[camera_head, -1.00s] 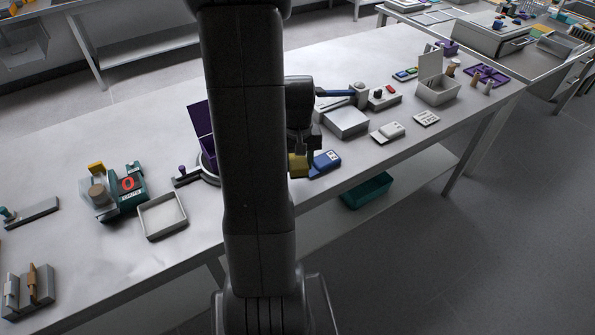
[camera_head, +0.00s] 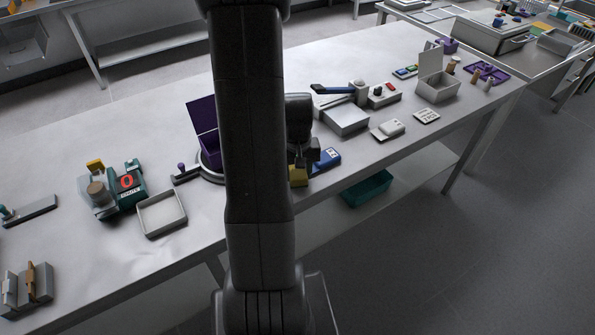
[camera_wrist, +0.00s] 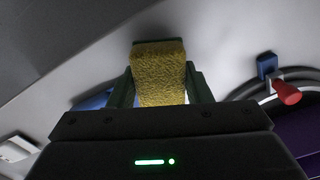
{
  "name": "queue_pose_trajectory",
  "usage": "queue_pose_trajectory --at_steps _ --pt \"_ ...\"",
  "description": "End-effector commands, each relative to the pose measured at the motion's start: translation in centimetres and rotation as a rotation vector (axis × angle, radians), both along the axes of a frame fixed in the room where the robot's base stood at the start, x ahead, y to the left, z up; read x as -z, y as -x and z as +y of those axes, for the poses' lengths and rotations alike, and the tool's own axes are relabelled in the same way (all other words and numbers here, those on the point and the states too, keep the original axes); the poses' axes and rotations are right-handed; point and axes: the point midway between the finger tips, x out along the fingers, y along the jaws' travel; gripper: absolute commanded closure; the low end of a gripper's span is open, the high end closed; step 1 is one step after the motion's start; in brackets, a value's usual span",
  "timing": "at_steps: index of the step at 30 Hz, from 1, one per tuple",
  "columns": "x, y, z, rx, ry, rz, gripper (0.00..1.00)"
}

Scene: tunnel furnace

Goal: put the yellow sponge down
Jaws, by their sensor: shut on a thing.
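The yellow sponge (camera_wrist: 158,72) is held between the two fingers of my gripper (camera_wrist: 160,88) in the wrist view. In the head view the sponge (camera_head: 298,176) shows just below my gripper (camera_head: 299,163), over the front part of the table (camera_head: 215,235). A blue block (camera_head: 325,160) lies close to its right. My arm hides part of the table behind it. I cannot tell whether the sponge touches the tabletop.
A purple open-lidded box (camera_head: 204,130) stands left of my arm. A shallow white tray (camera_head: 161,214) lies further left. A grey box with a blue lever (camera_head: 343,118) stands behind right. The table's front edge is near. A green bin (camera_head: 367,189) sits on the lower shelf.

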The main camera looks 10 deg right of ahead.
Motion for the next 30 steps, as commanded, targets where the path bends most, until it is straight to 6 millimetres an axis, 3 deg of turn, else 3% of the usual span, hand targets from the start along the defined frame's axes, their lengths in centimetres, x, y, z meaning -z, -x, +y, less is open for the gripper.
queue_pose_trajectory --at_steps 5,6,9,20,26,30 --pt "0.2 0.0 0.0 0.000 0.000 0.000 0.77" --pt "0.2 0.0 0.0 0.000 0.000 0.000 0.48" --pt "0.2 0.0 0.0 0.000 0.000 0.000 0.34" --pt "-0.3 0.0 0.0 0.000 0.000 0.000 0.34" --pt "-2.3 -0.1 0.0 0.000 0.001 -0.005 0.34" --pt "-5.0 -0.1 0.0 0.000 0.001 -0.007 0.34"
